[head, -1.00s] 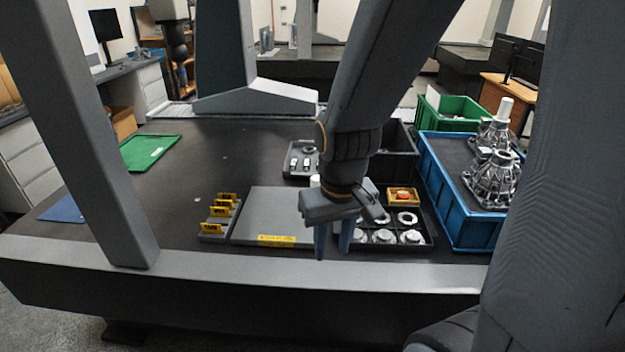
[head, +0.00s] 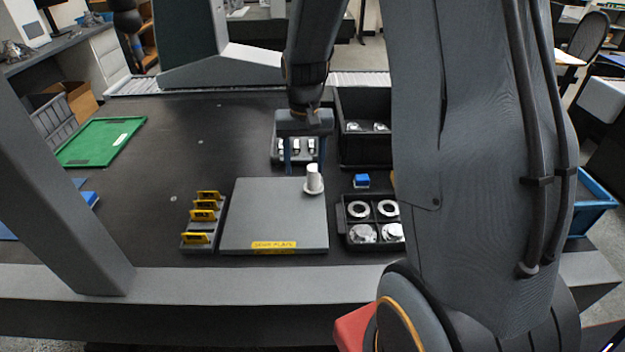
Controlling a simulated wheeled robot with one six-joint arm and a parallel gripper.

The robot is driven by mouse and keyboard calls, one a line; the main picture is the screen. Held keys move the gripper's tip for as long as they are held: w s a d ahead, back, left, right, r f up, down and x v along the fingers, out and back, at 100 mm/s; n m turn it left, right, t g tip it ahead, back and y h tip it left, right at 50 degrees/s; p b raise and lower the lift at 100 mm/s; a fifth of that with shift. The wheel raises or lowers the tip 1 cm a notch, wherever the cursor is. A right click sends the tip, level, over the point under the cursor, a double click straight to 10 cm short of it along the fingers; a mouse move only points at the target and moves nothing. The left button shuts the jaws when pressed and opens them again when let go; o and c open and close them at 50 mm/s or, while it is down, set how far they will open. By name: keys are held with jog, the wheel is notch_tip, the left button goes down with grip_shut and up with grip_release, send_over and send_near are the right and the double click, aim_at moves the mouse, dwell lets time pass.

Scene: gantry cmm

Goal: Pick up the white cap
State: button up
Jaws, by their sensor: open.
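A white, upright, cap-like piece (head: 314,180) with a wider foot stands at the far right edge of the flat grey plate (head: 270,215); I take it to be the white cap. My gripper (head: 304,164) points down with its two blue fingers apart and nothing visible between them. It appears just behind the white piece in the head view, in front of a small grey tray. The right finger's tip is close to or partly hidden by the white piece. I cannot tell its height above the table.
The small tray (head: 275,158) holds small white-and-black parts. A black bin (head: 365,150) stands right of it. A blue block (head: 361,181) and a black tray of metal rings (head: 345,243) are nearer. Yellow tags (head: 205,205) stand left. The table's left middle is clear.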

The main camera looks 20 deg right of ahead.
aim_at(314, 178)
jog(key=w+d+f+m, duration=0.1)
jog(key=w+d+f, duration=0.1)
jog(key=w, duration=0.1)
jog(key=w+d+f+m, duration=0.1)
jog(key=w+d+f, duration=0.1)
jog(key=w+f, duration=0.1)
jog(key=w+d+f+m, duration=0.1)
jog(key=w+d+f, duration=0.1)
jog(key=w, duration=0.1)
jog(key=shift+w+d+f+g, duration=0.15)
jog(key=shift+d+g, duration=0.15)
jog(key=shift+d+f+p, duration=0.15)
jog(key=shift+f+p, duration=1.25)
jog(key=shift+f, duration=2.45)
jog(key=c, duration=1.1)
